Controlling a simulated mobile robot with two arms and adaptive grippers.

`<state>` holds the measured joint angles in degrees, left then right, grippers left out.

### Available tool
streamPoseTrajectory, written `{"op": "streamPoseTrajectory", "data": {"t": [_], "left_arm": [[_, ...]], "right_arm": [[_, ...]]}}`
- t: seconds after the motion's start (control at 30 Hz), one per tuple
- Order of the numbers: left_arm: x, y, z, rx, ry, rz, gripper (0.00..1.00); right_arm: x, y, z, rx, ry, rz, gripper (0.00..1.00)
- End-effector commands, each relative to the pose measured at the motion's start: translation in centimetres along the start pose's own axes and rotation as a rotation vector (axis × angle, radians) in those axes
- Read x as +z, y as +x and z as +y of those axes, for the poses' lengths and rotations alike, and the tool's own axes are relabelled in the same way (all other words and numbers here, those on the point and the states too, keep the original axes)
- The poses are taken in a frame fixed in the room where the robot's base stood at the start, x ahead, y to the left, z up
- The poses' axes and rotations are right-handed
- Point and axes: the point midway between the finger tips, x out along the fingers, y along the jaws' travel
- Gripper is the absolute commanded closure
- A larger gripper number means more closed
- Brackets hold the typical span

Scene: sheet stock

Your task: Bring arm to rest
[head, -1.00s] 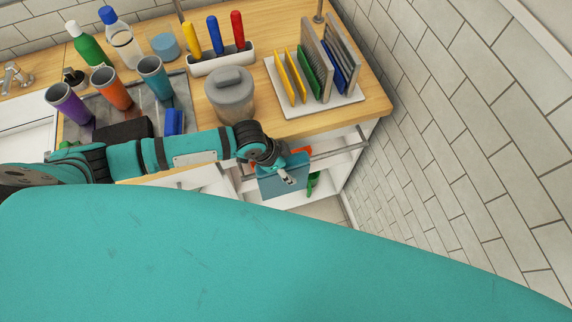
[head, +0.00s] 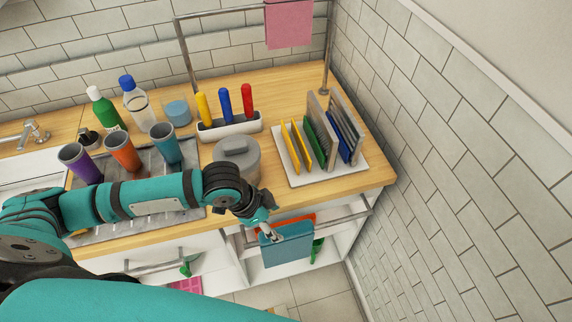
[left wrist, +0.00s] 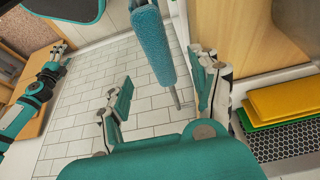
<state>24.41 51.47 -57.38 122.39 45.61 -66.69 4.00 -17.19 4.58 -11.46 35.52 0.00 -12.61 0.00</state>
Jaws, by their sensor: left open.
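My left gripper (head: 269,228) is at the front of the counter, close by a teal cloth (head: 288,248) that hangs from the front rail. The left wrist view shows its two fingers (left wrist: 163,95) spread wide and apart. The teal cloth (left wrist: 152,45) hangs beyond and partly between them in that view; I cannot tell whether they touch it. Nothing is gripped. Another teal arm shows at the left of the left wrist view, with a small gripper end (left wrist: 58,52) whose jaws are too small to read.
The counter holds a grey lidded pot (head: 237,158), cups, bottles, a holder with coloured handles (head: 229,127), and a rack of boards (head: 327,172) at right. An orange cloth (head: 290,222) hangs behind the teal one. A tiled wall closes the right side.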

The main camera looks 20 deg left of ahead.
Motion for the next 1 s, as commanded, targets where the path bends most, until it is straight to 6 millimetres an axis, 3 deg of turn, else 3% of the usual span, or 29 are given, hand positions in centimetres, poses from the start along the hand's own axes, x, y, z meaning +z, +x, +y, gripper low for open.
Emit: {"op": "streamPoseTrajectory", "data": {"t": [0.27,0.5,0.57,0.77,1.0], "left_arm": [[-0.4,0.1,0.7,0.006,0.002,0.012,0.37],[-4.0,-0.1,5.6,-0.012,-0.07,0.136,0.37],[-4.2,-0.7,6.0,-0.043,-0.138,0.159,0.37],[-0.8,-2.0,5.6,-0.149,-0.377,0.133,0.37],[5.9,-3.3,5.7,-0.248,-0.616,0.013,0.37]], "right_arm": [[0.0,0.0,0.0,0.0,0.0,0.0,0.37],[0.0,0.0,-0.1,-0.001,0.0,0.0,0.37],[0.0,0.0,-0.1,-0.001,0.001,0.0,0.37],[0.0,0.0,-0.1,-0.001,0.001,0.0,0.37],[0.0,0.0,-0.1,-0.001,0.001,0.0,0.37]]}}
